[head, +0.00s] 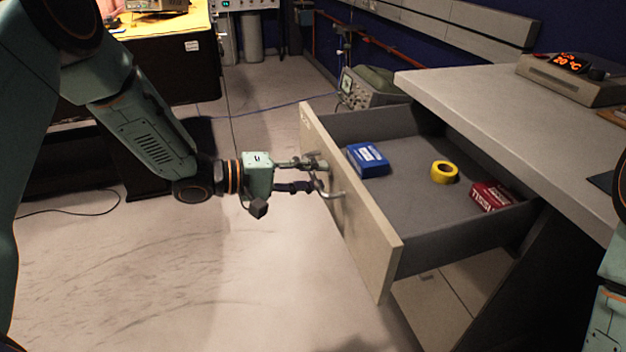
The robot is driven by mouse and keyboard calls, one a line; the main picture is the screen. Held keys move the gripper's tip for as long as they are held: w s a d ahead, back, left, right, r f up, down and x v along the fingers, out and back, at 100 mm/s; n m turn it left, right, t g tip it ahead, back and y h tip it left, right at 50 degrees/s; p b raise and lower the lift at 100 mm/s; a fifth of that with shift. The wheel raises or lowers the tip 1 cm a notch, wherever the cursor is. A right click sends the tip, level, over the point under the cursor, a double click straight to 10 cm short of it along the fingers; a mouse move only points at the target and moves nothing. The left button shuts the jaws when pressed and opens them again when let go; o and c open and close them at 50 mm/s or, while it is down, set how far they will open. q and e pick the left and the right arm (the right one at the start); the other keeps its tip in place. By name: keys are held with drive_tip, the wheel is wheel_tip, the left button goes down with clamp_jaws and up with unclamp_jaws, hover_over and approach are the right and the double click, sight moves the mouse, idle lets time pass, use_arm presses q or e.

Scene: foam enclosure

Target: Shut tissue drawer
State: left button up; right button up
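The drawer (352,210) stands pulled out from the grey desk at the right, with its pale front panel facing left. Inside lie a blue box (367,160), a roll of yellow tape (445,172) and a red box (490,196) at the right. A metal handle (337,195) is on the drawer front. My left gripper (318,176) is at the drawer front by the handle, its fingers pointing right. I cannot tell whether the fingers are closed around the handle or only beside it. My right gripper is out of view; only part of my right arm shows at the right edge.
An oscilloscope-like instrument (368,90) stands behind the drawer. A workbench (165,40) is at the back left. The pale floor left of the drawer is mostly clear, with thin cables.

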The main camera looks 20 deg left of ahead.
use_arm(q)
drive_tip(key=shift+d, duration=0.25)
clamp_jaws()
drive_tip(key=shift+w, duration=0.1)
idle(0.8)
